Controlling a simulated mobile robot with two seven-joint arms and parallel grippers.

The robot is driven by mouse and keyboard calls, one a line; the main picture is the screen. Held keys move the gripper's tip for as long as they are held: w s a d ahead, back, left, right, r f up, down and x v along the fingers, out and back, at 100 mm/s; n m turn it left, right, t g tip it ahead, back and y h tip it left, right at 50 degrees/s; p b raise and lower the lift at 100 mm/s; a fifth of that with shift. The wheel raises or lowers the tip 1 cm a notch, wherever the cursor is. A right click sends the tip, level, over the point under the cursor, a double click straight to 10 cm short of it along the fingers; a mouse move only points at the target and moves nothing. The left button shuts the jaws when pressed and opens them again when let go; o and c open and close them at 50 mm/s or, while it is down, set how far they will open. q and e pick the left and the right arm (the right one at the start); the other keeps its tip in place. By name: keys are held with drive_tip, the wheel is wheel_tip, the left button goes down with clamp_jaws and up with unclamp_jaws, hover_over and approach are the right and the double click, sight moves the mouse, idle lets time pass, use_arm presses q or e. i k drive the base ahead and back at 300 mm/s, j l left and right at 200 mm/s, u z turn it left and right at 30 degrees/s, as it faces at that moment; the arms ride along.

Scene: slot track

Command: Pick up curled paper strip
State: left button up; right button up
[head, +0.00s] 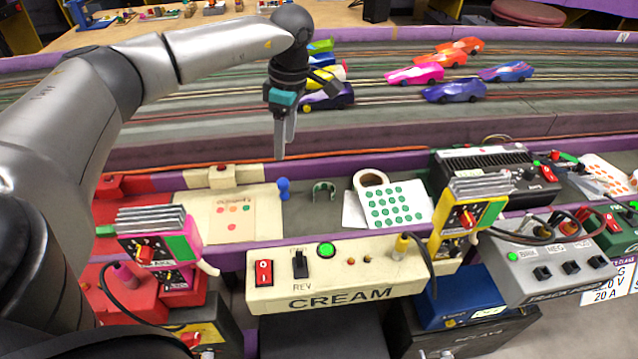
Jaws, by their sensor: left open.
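A small curled strip (323,190), green and pale, stands on the grey shelf behind the cream control box; it looks like the curled paper strip. My left gripper (284,146) points down above the shelf's back edge, behind and to the left of the strip. Its fingers are open, seen nearly edge-on, with nothing between them. It is apart from the strip. My right gripper is not in view.
A blue peg (284,189) stands left of the strip. A paper roll (371,179) and a green-dotted sheet (395,206) lie right of it. The cream control box (340,275) is in front. Toy cars (455,91) stand on the track behind.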

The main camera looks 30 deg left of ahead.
sight(323, 185)
drive_tip(key=i+l+u, duration=0.15)
drive_tip(key=l+u, duration=0.15)
drive_tip(key=u, duration=0.15)
drive_tip(key=i+l+u, duration=0.1)
drive_tip(key=l+u, duration=0.2)
drive_tip(key=u, duration=0.15)
drive_tip(key=l+u, duration=0.3)
drive_tip(key=u, duration=0.15)
